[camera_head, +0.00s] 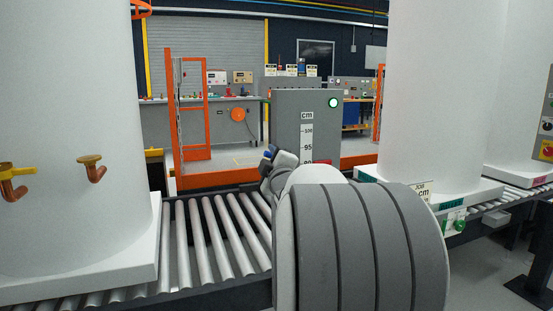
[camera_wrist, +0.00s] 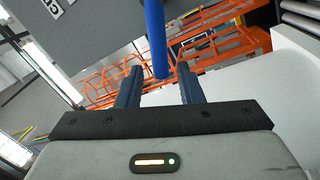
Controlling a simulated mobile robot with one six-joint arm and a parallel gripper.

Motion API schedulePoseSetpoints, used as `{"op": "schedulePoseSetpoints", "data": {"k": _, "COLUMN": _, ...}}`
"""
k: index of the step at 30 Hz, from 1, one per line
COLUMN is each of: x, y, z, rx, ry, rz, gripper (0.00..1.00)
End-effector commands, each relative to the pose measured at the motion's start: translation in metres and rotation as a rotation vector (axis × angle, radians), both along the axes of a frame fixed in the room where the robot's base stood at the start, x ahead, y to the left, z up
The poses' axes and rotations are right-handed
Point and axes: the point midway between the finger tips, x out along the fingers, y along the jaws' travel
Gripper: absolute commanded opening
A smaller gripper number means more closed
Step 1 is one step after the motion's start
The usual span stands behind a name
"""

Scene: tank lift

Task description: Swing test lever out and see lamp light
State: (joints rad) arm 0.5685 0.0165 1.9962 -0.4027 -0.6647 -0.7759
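The test lever (camera_wrist: 155,35) is a bright blue rod in the wrist view. It comes down from the top along the grey panel's edge, and its end lies between my gripper's fingertips in the picture. My gripper (camera_wrist: 160,72) is open, with a gap on each side of the rod; I cannot tell whether either finger touches it. In the head view a small blue spot (camera_head: 268,154) shows at my gripper, mostly hidden by my arm. The lamp (camera_head: 333,102) is a round, pale green-white disc with a dark ring, high on the grey post (camera_head: 290,105), and looks lit.
The post carries a cm scale (camera_head: 307,140). Roller conveyor (camera_head: 215,235) runs across the front. A large white tank with brass fittings (camera_head: 92,168) stands left, and another white tank (camera_head: 435,90) stands right, close to my arm. Orange frames (camera_head: 190,110) stand behind.

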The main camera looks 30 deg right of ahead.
Motion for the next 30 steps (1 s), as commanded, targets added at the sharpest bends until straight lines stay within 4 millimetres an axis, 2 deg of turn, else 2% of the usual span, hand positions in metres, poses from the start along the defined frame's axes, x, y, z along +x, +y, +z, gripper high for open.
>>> {"op": "schedulePoseSetpoints", "data": {"k": 8, "x": -0.001, "y": 0.0, "z": 0.001, "rx": -0.001, "ry": -0.001, "rz": -0.001, "gripper": 0.38}}
{"op": "schedulePoseSetpoints", "data": {"k": 11, "x": -0.007, "y": 0.001, "z": 0.001, "rx": -0.001, "ry": -0.001, "rz": -0.001, "gripper": 0.38}}
{"op": "schedulePoseSetpoints", "data": {"k": 22, "x": -0.063, "y": 0.02, "z": -0.009, "rx": -0.001, "ry": 0.0, "rz": -0.001, "gripper": 0.38}}
{"op": "schedulePoseSetpoints", "data": {"k": 26, "x": -0.074, "y": 0.022, "z": -0.012, "rx": 0.0, "ry": -0.002, "rz": -0.002, "gripper": 0.38}}
{"op": "schedulePoseSetpoints", "data": {"k": 30, "x": -0.077, "y": 0.023, "z": -0.013, "rx": 0.0, "ry": -0.001, "rz": -0.002, "gripper": 0.38}}
